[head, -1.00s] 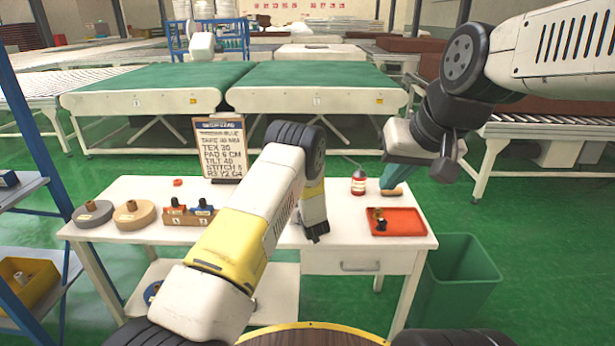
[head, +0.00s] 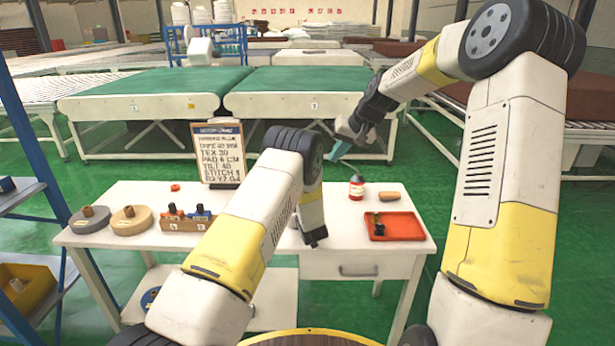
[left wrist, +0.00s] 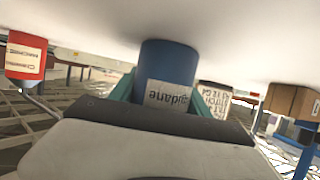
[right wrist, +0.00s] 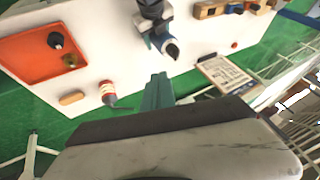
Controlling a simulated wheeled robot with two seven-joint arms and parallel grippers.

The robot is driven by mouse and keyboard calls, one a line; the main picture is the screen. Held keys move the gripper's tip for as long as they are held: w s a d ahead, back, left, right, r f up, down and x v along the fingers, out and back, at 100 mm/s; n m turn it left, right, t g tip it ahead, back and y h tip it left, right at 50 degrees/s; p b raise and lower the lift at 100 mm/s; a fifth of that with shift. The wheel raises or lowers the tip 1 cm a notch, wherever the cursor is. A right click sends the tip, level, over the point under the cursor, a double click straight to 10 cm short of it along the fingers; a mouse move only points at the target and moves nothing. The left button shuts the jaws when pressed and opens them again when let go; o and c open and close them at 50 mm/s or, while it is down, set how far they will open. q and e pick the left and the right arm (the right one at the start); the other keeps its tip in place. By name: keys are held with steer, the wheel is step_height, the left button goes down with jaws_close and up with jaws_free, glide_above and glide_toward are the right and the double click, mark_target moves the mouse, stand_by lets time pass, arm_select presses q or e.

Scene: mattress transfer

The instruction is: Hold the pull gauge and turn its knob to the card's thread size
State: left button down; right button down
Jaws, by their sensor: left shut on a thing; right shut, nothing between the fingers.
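The card (head: 219,152) stands upright at the back of the white table; its lines include "TEX 30", "TILT 40" and a stitch line, and the small print is blurred. My left gripper (left wrist: 165,88) is shut on a blue cylinder with a white label (left wrist: 168,98), seemingly the pull gauge. In the head view my left arm hides it. In the right wrist view its end (right wrist: 171,50) shows by the left fingers, but no knob setting is readable. My right gripper (head: 342,148) is shut and empty, raised beyond the table's back edge; its teal fingers (right wrist: 157,92) point toward the left gripper.
A red tray (head: 408,236) holds small black and brass parts. A red bottle (head: 356,187) and a brown piece (head: 389,196) stand behind it. A wooden rack (head: 182,224) and two rolls (head: 130,218) are at left.

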arm_select(q)
steer(key=shift+r, duration=0.1)
arm_select(e)
steer(key=w+a+r+x, duration=0.1)
steer(key=x, duration=0.7)
steer(key=w+a+r+x, duration=0.1)
steer(key=x, duration=0.7)
steer(key=shift+f+m+y, duration=0.2)
steer(key=shift+m+y, duration=0.1)
steer(key=shift+a, duration=0.1)
